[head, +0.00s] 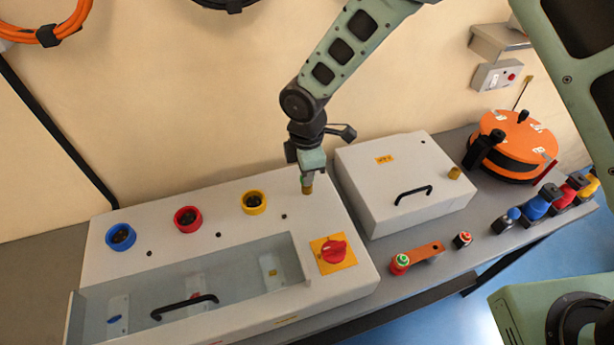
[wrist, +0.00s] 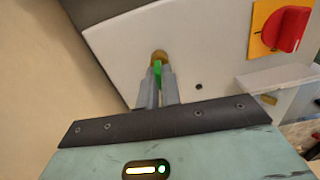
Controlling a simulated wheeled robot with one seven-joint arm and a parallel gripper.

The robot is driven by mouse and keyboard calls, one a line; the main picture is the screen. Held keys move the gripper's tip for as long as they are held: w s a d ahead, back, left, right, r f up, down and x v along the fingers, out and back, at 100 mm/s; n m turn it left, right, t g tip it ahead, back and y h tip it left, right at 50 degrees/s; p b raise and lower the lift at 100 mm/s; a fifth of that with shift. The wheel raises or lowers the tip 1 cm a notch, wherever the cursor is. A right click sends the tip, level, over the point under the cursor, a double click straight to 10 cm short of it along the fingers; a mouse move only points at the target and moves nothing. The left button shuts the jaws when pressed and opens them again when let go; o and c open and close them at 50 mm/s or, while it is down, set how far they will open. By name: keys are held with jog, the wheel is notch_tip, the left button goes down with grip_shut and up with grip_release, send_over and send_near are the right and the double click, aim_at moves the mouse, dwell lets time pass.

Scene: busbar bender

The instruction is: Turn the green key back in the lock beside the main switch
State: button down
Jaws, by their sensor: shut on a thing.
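The green key (wrist: 157,73) stands in a brass lock (wrist: 159,56) on the white panel in the wrist view. My gripper (wrist: 157,85) is shut on the key, with a finger on each side of it. In the head view my gripper (head: 306,175) points down at the brass lock (head: 307,189) near the panel's upper right corner. The red main switch (head: 333,251) sits on a yellow plate below the lock in the head view, and at the upper right in the wrist view (wrist: 292,29). The fingers hide part of the key.
A clear cover with a black handle (head: 184,307) lies left of the switch. Blue (head: 120,236), red (head: 187,219) and yellow (head: 254,202) ringed sockets line the panel. A closed white box (head: 400,165) stands just right of my gripper. An orange-topped drum (head: 515,140) is further right.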

jog(key=shift+r+n+p, duration=0.15)
jog(key=shift+n+p, duration=0.5)
jog(key=shift+n, duration=0.55)
jog(key=c, duration=1.5)
grip_release()
jog(key=shift+f, duration=0.2)
jog(key=shift+r+b, duration=0.1)
jog(key=shift+b, duration=0.2)
notch_tip(320, 180, up, 17)
jog(key=b, duration=0.4)
jog(key=shift+r, duration=0.15)
jog(key=s+d+f+m+b, duration=0.1)
jog(key=s+d+m, duration=0.3)
jog(key=s, duration=0.4)
jog(key=s+d+f+m+b, duration=0.2)
jog(key=s+d+m, duration=0.2)
jog(key=s+m, duration=0.2)
jog(key=s+d+f+m+b, duration=0.1)
jog(key=s+d+m, duration=0.3)
jog(key=s, duration=0.6)
jog(key=shift+s+f+m+y+b, duration=0.1)
jog(key=shift+f+m+y+b, duration=0.25)
jog(key=shift+f+m, duration=0.2)
